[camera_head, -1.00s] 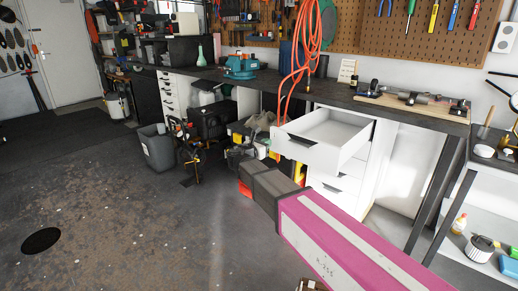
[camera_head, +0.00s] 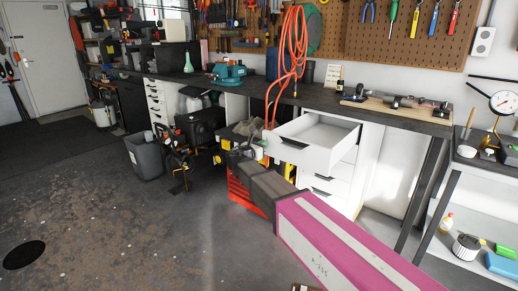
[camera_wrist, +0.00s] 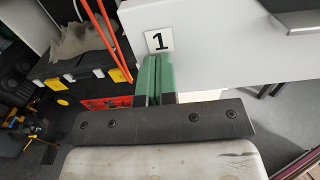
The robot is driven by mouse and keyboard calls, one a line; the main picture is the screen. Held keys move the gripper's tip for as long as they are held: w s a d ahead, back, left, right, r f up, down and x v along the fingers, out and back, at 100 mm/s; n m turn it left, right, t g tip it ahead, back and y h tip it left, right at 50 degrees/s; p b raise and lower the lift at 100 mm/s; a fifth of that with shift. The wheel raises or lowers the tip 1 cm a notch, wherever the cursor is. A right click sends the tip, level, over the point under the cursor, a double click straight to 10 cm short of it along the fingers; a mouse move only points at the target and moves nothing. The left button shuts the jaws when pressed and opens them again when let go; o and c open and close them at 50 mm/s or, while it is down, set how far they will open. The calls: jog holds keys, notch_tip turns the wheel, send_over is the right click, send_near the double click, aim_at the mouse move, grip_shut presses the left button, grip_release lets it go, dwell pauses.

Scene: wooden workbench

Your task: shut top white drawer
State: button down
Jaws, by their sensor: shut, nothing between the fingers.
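The top white drawer (camera_head: 305,153) stands pulled out of the white cabinet under the workbench, with its empty inside showing in the head view. Its front has a dark handle (camera_head: 294,143). In the wrist view the drawer front (camera_wrist: 220,50) fills the upper right, with a "1" label (camera_wrist: 159,40) near its left corner and part of the handle (camera_wrist: 302,20) at the top right. My gripper (camera_wrist: 155,70) is shut and empty, its green fingers just below the label, close to the front. I cannot tell whether they touch it.
Lower drawers (camera_head: 322,188) below look shut. An orange hose (camera_head: 290,60) hangs just left of the drawer. A red crate (camera_head: 240,193) and tool cases (camera_wrist: 80,75) stand to the left. Open floor (camera_head: 120,235) lies at the front left.

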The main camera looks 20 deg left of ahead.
send_near(304, 131)
jog(key=w+d+r, duration=0.1)
jog(key=w, duration=0.2)
jog(key=w+d+r, duration=0.1)
jog(key=w+r, duration=0.1)
jog(key=w, duration=0.1)
jog(key=w+d+r, duration=0.1)
jog(key=w, duration=0.2)
jog(key=shift+w+d+r, duration=0.4)
jog(key=shift+w+d, duration=0.1)
jog(key=shift+w, duration=0.2)
